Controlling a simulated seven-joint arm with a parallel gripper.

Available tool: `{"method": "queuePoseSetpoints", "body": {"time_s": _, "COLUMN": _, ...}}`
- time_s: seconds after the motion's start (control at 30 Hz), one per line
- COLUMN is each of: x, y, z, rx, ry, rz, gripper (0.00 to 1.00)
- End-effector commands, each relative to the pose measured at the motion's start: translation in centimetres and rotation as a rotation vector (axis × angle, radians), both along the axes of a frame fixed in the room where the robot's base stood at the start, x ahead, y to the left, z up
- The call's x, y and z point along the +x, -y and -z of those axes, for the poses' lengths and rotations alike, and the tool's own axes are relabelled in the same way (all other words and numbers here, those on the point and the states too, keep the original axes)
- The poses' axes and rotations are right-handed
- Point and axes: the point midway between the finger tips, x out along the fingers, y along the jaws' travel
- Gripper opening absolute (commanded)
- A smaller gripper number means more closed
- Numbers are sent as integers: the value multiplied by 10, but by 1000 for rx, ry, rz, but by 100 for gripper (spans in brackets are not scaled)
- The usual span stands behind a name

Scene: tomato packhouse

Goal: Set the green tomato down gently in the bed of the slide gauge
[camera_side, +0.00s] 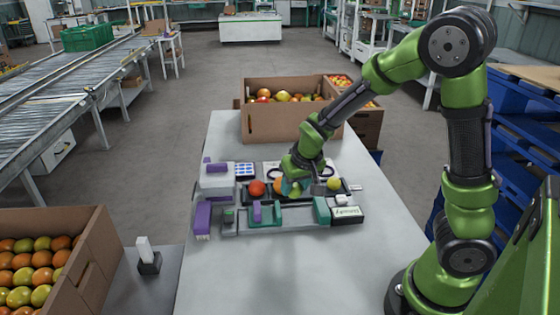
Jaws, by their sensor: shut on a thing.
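My gripper (292,186) points down over the row of tomatoes at the middle of the table. It is shut on a green tomato (295,192), which is small here and partly hidden by the fingers. The slide gauge (292,229) lies just in front, nearer the camera, with teal blocks and a grey base; its bed looks empty. The held tomato appears behind the bed, but its height above the tray is hard to tell. A red tomato (257,188), an orange tomato (279,186) and a yellow-green tomato (334,184) are in the dark tray around my gripper.
A grey and purple device (216,178) stands at the left of the tray. A labelled white box (347,213) is at the gauge's right end. A cardboard carton of tomatoes (285,122) stands behind. The table's front part (290,275) is clear.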

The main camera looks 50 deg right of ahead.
Motion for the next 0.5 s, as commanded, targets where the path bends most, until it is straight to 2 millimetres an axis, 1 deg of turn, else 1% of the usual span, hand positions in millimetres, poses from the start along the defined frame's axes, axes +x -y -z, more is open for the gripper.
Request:
{"method": "queuePoseSetpoints", "body": {"time_s": 0.03, "x": -8, "y": -6, "z": 5, "rx": -1, "ry": -2, "rz": 12, "gripper": 31}}
{"method": "queuePoseSetpoints", "body": {"time_s": 0.07, "x": -12, "y": -6, "z": 7, "rx": -1, "ry": -3, "rz": 30, "gripper": 31}}
{"method": "queuePoseSetpoints", "body": {"time_s": 0.17, "x": -19, "y": 1, "z": 12, "rx": -1, "ry": 0, "rz": 95, "gripper": 31}}
{"method": "queuePoseSetpoints", "body": {"time_s": 0.33, "x": -18, "y": 3, "z": 17, "rx": -1, "ry": 1, "rz": 138, "gripper": 31}}
{"method": "queuePoseSetpoints", "body": {"time_s": 0.5, "x": -19, "y": 3, "z": 31, "rx": -2, "ry": -1, "rz": 139, "gripper": 31}}
